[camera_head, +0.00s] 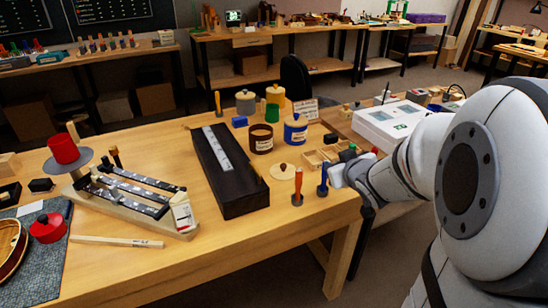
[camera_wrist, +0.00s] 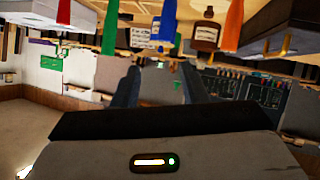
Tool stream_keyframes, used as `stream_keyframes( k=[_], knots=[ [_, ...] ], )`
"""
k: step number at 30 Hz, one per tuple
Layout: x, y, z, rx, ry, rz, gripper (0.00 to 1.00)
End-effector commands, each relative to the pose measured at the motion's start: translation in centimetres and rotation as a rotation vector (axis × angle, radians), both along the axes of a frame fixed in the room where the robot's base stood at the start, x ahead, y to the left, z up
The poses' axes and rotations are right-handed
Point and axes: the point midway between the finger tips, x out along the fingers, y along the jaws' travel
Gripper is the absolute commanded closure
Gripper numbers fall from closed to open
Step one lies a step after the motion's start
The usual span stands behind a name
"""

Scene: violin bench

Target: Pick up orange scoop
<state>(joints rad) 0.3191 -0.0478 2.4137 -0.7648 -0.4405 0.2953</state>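An upright orange tool (camera_head: 298,188), which looks like the orange scoop, stands near the right front edge of the bench in the head view. An upright blue tool (camera_head: 323,180) stands just right of it. In the wrist view an orange shape (camera_wrist: 233,25) and a blue shape (camera_wrist: 168,22) show at the top, beyond my fingers; their scoop ends cannot be made out. My gripper (camera_wrist: 160,85) is open, with its two dark fingers apart and nothing between them. In the head view my wrist is right of the blue tool, and the fingers are not clear.
A long dark case (camera_head: 226,170) lies left of the tools. A round pale lid (camera_head: 283,172), a brown jar (camera_head: 261,138) and a blue jar (camera_head: 296,130) stand behind them. A divided wooden tray (camera_head: 314,158) and a white box (camera_head: 388,122) lie close to my arm.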

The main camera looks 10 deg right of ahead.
Motion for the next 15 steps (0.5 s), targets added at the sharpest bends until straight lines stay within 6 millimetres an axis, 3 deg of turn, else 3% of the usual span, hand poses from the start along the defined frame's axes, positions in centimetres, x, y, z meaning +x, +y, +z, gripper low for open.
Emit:
stream_keyframes(
  k=[1, 3, 9, 15],
  knots=[
    [0.9, 0.0, -3.0, 0.021, -0.044, 0.058, 0.61],
    [1.7, 0.7, -4.6, 0.061, -0.109, 0.155, 0.61],
    [1.5, 2.7, -8.3, 0.216, -0.236, 0.401, 0.61],
    [-0.2, 3.7, -10.2, 0.362, -0.303, 0.567, 0.61]
  ],
)
